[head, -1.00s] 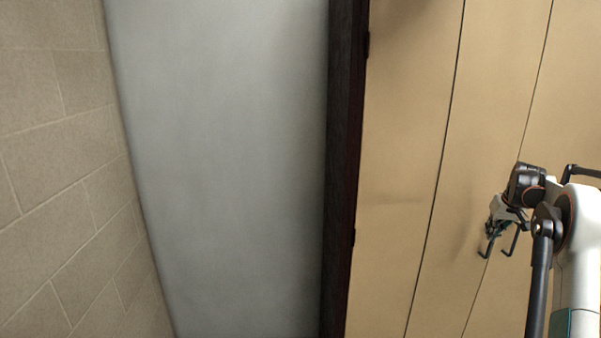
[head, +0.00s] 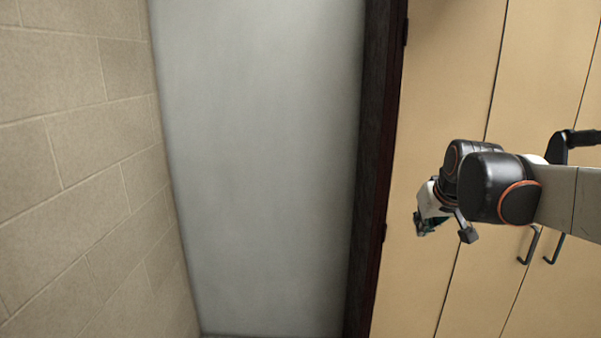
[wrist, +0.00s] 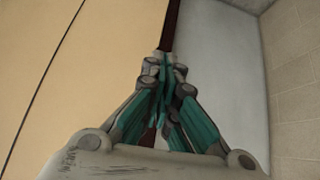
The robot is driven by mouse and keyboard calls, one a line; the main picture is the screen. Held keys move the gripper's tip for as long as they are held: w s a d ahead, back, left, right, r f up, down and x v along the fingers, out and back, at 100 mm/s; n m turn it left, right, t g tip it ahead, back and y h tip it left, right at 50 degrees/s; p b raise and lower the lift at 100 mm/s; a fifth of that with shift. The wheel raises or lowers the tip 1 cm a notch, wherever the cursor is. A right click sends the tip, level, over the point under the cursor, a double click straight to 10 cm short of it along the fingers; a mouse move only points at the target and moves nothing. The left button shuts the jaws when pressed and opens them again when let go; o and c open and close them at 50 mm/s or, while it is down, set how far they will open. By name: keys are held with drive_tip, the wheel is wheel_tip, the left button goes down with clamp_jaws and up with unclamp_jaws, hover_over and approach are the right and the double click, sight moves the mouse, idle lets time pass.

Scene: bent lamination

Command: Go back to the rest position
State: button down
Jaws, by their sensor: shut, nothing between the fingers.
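My gripper (head: 424,222) is in the right half of the head view, in front of the tan cabinet doors. My dark wrist joints hide part of it. In the wrist view my gripper (wrist: 165,70) has its teal-and-grey fingers drawn together at the tips, shut and empty. No object is held.
Tan cabinet doors (head: 455,75) with black handles (head: 531,246) fill the right. A dark frame post (head: 375,160) stands beside them. A grey panel (head: 265,150) is in the middle, and a tan block wall (head: 75,190) is on the left.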

drive_tip(key=s+a+f+b, duration=0.1)
drive_tip(key=s+a+f, duration=0.2)
drive_tip(key=s, duration=0.5)
drive_tip(key=s+a+f+b, duration=0.1)
drive_tip(key=s+a+f, duration=0.2)
drive_tip(key=s+f, duration=0.3)
drive_tip(key=s+a+f+b, duration=0.1)
drive_tip(key=s+a+f, duration=0.2)
drive_tip(key=s, duration=0.8)
drive_tip(key=shift+s+f, duration=0.3)
drive_tip(key=shift+f, duration=0.4)
